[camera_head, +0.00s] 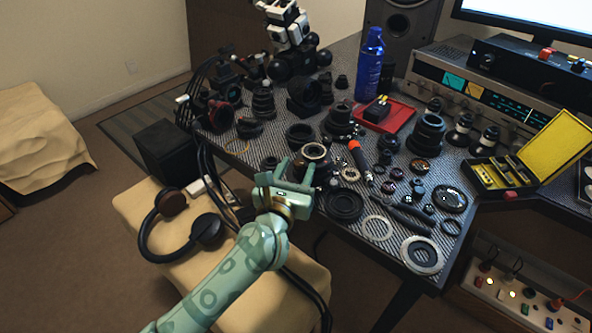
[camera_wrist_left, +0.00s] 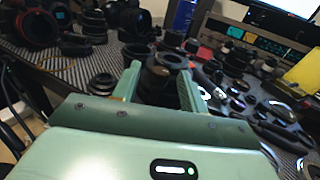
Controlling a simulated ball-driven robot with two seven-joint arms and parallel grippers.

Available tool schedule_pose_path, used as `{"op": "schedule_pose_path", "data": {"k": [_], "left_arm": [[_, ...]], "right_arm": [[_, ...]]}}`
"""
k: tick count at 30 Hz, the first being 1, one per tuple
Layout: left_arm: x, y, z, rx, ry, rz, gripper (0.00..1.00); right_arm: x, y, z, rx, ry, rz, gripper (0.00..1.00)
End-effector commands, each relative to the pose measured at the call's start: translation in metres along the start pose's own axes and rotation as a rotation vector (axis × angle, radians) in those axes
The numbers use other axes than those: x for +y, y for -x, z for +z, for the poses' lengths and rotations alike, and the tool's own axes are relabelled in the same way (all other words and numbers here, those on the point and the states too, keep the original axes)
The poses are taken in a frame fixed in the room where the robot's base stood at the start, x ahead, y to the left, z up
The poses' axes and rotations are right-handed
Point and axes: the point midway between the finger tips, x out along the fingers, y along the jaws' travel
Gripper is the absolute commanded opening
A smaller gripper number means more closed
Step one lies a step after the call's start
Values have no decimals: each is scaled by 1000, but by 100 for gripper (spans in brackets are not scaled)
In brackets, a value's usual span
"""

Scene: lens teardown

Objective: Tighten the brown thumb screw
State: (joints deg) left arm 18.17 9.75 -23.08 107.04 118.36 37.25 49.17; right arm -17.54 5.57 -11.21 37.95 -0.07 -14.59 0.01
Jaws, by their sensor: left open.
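My left gripper (camera_head: 289,165) is open at the near left edge of the desk, beside the lens parts. In the left wrist view its two green fingers (camera_wrist_left: 160,72) stand apart on either side of a dark round lens part (camera_wrist_left: 158,86). I cannot tell whether the fingers touch this part. A pale-rimmed lens ring (camera_head: 314,151) lies just beyond the gripper in the head view. I cannot pick out the brown thumb screw with certainty in either view; it may be hidden by the gripper or too small. My right gripper is not in view.
Many black lens parts crowd the patterned desk (camera_head: 290,131). Headphones (camera_head: 207,231) rest on the tan seat (camera_head: 135,205) below. Cables hang near my arm.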

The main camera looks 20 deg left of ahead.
Motion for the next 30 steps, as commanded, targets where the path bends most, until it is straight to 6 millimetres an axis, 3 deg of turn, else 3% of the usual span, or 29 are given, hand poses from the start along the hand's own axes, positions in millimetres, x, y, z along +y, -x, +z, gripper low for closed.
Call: {"op": "schedule_pose_path", "data": {"k": [1,6,13,21,30], "left_arm": [[0,0,0,0,0,0,43],[0,0,0,0,0,0,0],[2,0,3,-5,-7,-45,0],[8,-1,2,-4,-11,-304,0],[9,-1,0,1,0,-408,0]], "right_arm": [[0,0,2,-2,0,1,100],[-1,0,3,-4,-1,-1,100],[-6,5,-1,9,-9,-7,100],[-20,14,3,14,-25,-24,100],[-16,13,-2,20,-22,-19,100]]}}
